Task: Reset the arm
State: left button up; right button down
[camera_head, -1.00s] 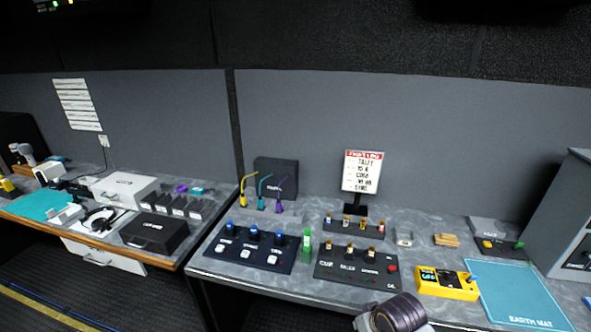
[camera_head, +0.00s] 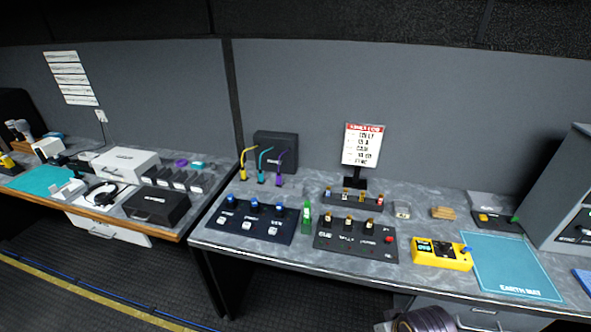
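Part of my own arm (camera_head: 424,320) shows at the bottom edge of the head view, right of centre, in front of the desk. It is dark and rounded, and the frame's edge cuts it off. No gripper fingers show on it. My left gripper and my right gripper are both out of the picture. Nothing is seen held.
The right desk bears a blue-knobbed panel (camera_head: 249,221), a panel with a red button (camera_head: 355,242), a yellow device (camera_head: 441,254), a blue mat (camera_head: 509,266) and a sign (camera_head: 362,145). The left desk bears a black case (camera_head: 157,206). A floor gap (camera_head: 182,280) lies before the desks.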

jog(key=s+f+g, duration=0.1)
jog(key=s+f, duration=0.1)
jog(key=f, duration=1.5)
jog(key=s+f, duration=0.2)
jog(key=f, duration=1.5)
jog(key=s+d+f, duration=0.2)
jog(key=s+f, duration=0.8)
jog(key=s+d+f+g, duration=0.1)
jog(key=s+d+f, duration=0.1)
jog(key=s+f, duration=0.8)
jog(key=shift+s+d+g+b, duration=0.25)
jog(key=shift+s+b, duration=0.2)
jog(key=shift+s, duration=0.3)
